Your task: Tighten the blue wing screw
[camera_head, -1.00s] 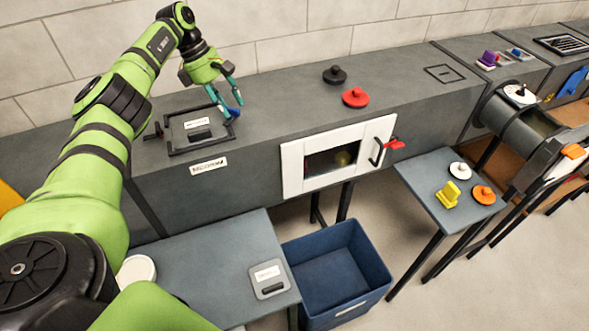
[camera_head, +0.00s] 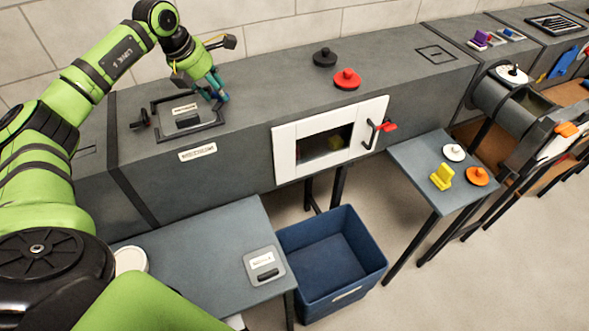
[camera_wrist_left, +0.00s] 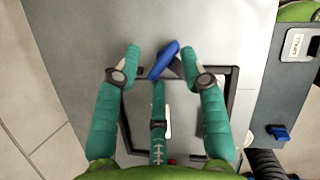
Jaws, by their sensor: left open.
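The blue wing screw (camera_wrist_left: 163,61) shows in the left wrist view at the far edge of the framed hatch. My left gripper (camera_wrist_left: 160,50) is open, with its teal fingertips on either side of the screw; I cannot tell whether they touch it. In the head view my left gripper (camera_head: 216,96) reaches down at the back right corner of the hatch frame (camera_head: 213,128) on top of the grey duct. The fingers hide most or all of the screw there. My right gripper is not in view.
A black knobbed disc (camera_head: 325,58) and a red one (camera_head: 346,79) sit on the duct to the right. A black knob (camera_head: 141,118) stands at the hatch's left side. Below are a white-framed door (camera_head: 285,160) and a blue bin (camera_head: 292,238).

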